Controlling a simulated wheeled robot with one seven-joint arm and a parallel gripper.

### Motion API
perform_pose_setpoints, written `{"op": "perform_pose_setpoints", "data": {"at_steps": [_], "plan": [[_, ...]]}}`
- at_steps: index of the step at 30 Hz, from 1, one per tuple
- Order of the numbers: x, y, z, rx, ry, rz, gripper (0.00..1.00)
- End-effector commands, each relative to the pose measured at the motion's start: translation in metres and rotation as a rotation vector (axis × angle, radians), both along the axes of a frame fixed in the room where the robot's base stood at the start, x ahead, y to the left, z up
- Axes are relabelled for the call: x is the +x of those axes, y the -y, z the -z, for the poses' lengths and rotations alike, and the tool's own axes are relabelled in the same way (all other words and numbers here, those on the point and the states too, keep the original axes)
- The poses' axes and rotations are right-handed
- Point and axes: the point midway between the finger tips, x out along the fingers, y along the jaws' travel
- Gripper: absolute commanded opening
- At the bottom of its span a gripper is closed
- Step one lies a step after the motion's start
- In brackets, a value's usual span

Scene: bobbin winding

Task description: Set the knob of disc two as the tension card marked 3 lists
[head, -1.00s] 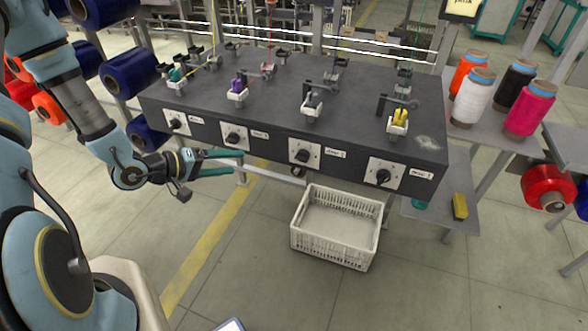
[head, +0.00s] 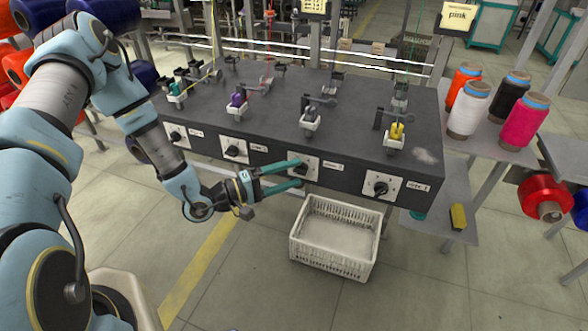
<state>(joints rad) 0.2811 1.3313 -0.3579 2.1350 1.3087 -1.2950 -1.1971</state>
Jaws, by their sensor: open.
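A dark winding bench (head: 270,110) carries a row of black knobs on white plates along its front face. The third knob from the left (head: 302,168) is partly behind my fingertips; the small label (head: 333,167) beside it is too blurred to read surely. The rightmost knob (head: 381,188) is clear of my gripper. My gripper (head: 298,175) is open, its two teal fingers pointing right at the third knob's plate. I cannot tell whether they touch the knob. No card marked 3 is readable; a yellowish card (head: 313,6) is cut off at the top.
A white crate (head: 333,270) stands on the floor below the bench. Thread cones (head: 468,110) stand on a side table at right, below a card reading "pink" (head: 457,15). A yellow block (head: 458,216) lies on a lower shelf.

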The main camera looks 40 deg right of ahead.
Motion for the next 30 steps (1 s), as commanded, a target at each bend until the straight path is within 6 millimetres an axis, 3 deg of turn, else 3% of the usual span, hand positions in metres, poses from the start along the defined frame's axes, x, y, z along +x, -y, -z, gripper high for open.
{"op": "perform_pose_setpoints", "data": {"at_steps": [4, 13, 30], "plan": [[-0.0026, 0.0103, -0.0006, 0.0, -0.001, 0.0, 0.72], [-0.0029, 0.0123, 0.0004, 0.001, -0.001, 0.0, 0.72], [-0.0029, 0.0119, 0.0004, 0.001, 0.0, 0.0, 0.09]]}}
